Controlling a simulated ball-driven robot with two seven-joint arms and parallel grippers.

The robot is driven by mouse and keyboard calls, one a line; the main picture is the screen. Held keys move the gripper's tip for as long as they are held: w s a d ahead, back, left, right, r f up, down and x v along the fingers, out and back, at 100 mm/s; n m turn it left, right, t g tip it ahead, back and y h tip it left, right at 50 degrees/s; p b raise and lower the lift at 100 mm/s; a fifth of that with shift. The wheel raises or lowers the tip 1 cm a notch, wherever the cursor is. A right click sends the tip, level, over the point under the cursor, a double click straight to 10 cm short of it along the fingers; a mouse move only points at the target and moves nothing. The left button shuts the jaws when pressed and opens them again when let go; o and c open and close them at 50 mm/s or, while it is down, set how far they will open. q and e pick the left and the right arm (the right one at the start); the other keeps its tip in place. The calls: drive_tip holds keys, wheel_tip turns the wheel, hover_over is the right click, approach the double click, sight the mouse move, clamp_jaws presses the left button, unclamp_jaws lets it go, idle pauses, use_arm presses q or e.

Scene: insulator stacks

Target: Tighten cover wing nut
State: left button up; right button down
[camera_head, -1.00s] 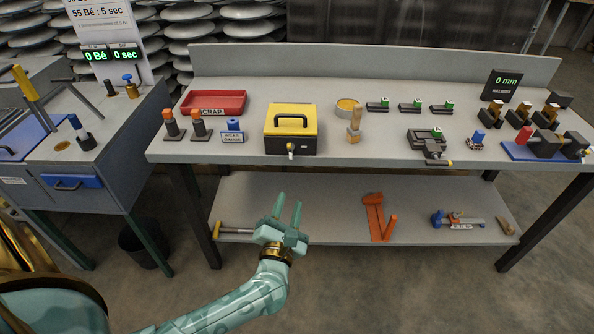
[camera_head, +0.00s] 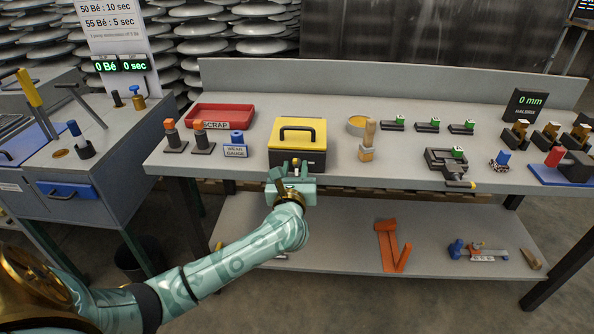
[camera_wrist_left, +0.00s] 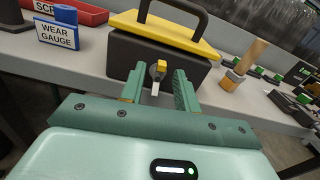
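The black box with a yellow cover (camera_head: 298,132) stands at the front edge of the bench. A small wing nut (camera_wrist_left: 158,70), yellow on top with a pale stem below, is on the box's front face. It also shows in the head view (camera_head: 295,163), partly covered by my gripper. My left gripper (camera_head: 292,167) is in front of the box, pointing at it. In the wrist view the two green fingers are apart, one on each side of the nut, with a gap to it on both sides. My right gripper is not in view.
A wear gauge block (camera_head: 236,146) and a red scrap tray (camera_head: 220,115) are left of the box. A wooden-handled brush (camera_head: 368,140) and a round yellow dish (camera_head: 357,123) are to its right. An orange tool (camera_head: 391,245) lies on the lower shelf.

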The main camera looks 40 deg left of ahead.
use_arm(q)
drive_tip(key=shift+w+a, duration=0.3)
drive_tip(key=shift+w, duration=0.15)
drive_tip(key=shift+c, duration=0.3)
clamp_jaws()
drive_tip(key=shift+d+m+p, duration=0.1)
drive_tip(key=shift+m+p, duration=0.25)
drive_tip(key=shift+m, duration=0.05)
